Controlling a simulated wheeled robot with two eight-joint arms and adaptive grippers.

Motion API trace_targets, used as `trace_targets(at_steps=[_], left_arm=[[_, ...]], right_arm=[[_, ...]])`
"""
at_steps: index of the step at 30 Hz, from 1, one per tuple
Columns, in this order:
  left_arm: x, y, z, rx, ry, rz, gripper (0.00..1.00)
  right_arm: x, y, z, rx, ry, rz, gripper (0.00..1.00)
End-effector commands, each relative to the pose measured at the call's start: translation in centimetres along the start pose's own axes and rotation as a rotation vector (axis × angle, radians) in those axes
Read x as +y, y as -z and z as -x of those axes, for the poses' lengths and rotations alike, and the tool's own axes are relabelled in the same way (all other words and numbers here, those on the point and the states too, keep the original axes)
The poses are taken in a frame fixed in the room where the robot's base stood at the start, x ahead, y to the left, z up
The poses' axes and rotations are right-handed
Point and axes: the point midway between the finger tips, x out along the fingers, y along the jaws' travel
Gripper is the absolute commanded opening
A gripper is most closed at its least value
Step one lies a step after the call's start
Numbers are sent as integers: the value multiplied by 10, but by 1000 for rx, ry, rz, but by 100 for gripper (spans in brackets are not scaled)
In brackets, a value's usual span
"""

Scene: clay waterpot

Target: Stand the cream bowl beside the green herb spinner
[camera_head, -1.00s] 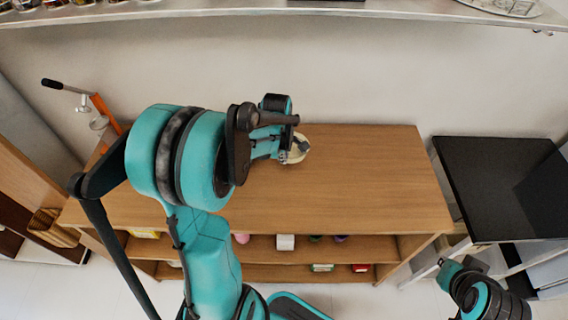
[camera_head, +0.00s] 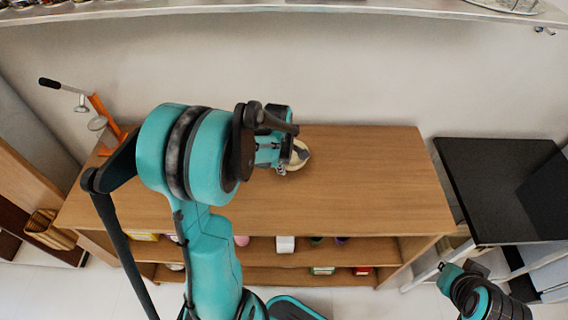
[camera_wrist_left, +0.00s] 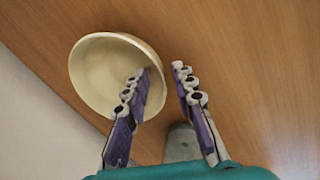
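The cream bowl (camera_head: 301,153) is near the back of the wooden table, partly hidden by my left gripper (camera_head: 283,168). In the left wrist view the bowl (camera_wrist_left: 95,75) shows its hollow inside. My left gripper (camera_wrist_left: 160,85) has one finger over the bowl's inside and the other outside its right rim, with a gap between them. I cannot tell whether either finger touches the wall. A grey-green rounded thing (camera_wrist_left: 182,145) shows low between the fingers; I cannot tell whether it is the herb spinner. My right gripper (camera_head: 448,275) is low at the right, its fingers unclear.
The wooden table top (camera_head: 370,180) is bare to the right of the bowl. Small items, including a white one (camera_head: 285,244), stand on shelves below. An orange lever device (camera_head: 105,117) stands at the back left. A black-topped table (camera_head: 490,185) stands to the right.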

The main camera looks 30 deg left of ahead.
Motion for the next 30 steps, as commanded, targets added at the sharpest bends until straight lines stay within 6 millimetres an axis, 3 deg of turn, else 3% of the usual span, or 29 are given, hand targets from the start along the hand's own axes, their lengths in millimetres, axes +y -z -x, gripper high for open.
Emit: trace_targets(at_steps=[5, 15, 23, 26, 30], left_arm=[[1, 0, 21, 0, 0, 0, 26], [0, 0, 96, 0, 0, 0, 26], [0, -2, 123, 0, -4, -14, 26], [-7, -12, 134, 4, -28, -113, 26], [-30, -44, 158, 27, -112, -451, 26]], right_arm=[[0, 6, 8, 0, 0, 0, 0], [0, 21, 29, 0, 0, 0, 0], [0, 24, 34, 0, 0, 0, 0], [0, 24, 34, 0, 0, 0, 0], [0, 24, 34, 0, 0, 0, 0]])
